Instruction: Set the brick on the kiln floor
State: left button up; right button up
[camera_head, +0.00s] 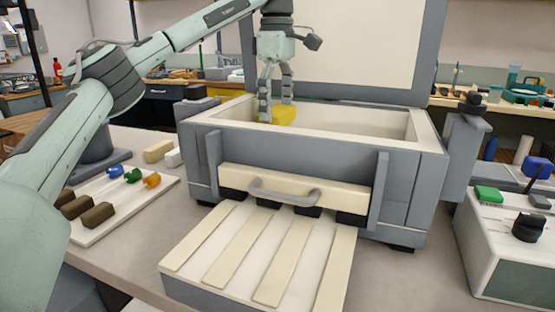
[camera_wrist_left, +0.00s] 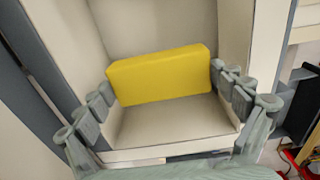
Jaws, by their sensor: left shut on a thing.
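The yellow brick (camera_head: 285,115) is inside the open top of the grey kiln (camera_head: 290,150), toward its left end. My left gripper (camera_head: 276,112) reaches down into the kiln from above and is shut on the brick. In the left wrist view the brick (camera_wrist_left: 162,74) lies across between the two fingers of the gripper (camera_wrist_left: 165,105), with cream lining around it. The kiln floor is hidden in the head view by the front wall. I cannot tell whether the brick touches the floor. My right gripper is not in view.
The kiln lid (camera_head: 350,40) stands open behind the chamber. A slatted tray (camera_head: 240,250) sticks out in front, below a handle (camera_head: 284,191). A white board (camera_head: 110,205) with several coloured pieces lies left. A control box (camera_head: 510,235) stands right. The kiln chamber's right half looks empty.

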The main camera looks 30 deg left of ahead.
pick_arm(q)
jog(key=shift+f, duration=5)
jog(key=o, duration=1)
jog(key=shift+s, duration=0.1)
jog(key=shift+c, duration=0.2)
jog(key=shift+r, duration=0.1)
notch_tip(320, 180, up, 12)
jog(key=shift+r, duration=0.1)
